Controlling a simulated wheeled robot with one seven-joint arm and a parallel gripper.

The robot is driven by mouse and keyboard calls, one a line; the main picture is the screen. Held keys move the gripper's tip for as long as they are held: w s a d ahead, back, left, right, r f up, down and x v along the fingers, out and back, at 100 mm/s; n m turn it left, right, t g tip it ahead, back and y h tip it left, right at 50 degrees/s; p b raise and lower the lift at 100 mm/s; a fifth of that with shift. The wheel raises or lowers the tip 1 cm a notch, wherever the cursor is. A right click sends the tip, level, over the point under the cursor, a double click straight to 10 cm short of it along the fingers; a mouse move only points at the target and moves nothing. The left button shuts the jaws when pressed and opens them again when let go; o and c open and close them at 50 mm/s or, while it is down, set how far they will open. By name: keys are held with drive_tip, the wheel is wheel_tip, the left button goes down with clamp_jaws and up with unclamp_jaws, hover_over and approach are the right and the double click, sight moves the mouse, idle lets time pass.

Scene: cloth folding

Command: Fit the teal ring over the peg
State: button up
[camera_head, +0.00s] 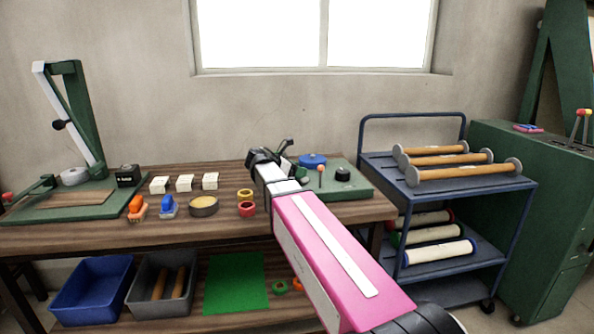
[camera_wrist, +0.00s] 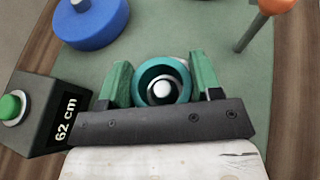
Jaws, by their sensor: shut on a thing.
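The teal ring (camera_wrist: 147,74) sits between the two green fingers of my gripper (camera_wrist: 160,70) in the wrist view, and the gripper is shut on it. A round white top, seemingly the peg's (camera_wrist: 162,90), shows through the ring's opening, a little below its centre. Dark space shows around it. I cannot tell from this angle whether the ring is around the peg or above it. In the head view my gripper (camera_head: 284,154) is over the left side of the green board (camera_head: 352,190), and the ring and this peg cannot be made out there.
A blue disc (camera_wrist: 92,26) lies ahead to the left. An orange-topped post (camera_wrist: 252,30) stands to the right. A dark box reading 62 cm (camera_wrist: 47,112) is close on the left. Yellow (camera_head: 245,194) and red (camera_head: 247,209) rings are on the bench left of my arm.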

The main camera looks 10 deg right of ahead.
drive_tip(key=shift+f, duration=0.45)
idle(0.3)
drive_tip(key=o, duration=1)
drive_tip(key=v, duration=1)
drive_tip(key=shift+a+r, duration=0.1)
drive_tip(key=shift+a, duration=0.1)
drive_tip(key=shift+s+a, duration=0.1)
drive_tip(key=shift+a, duration=0.05)
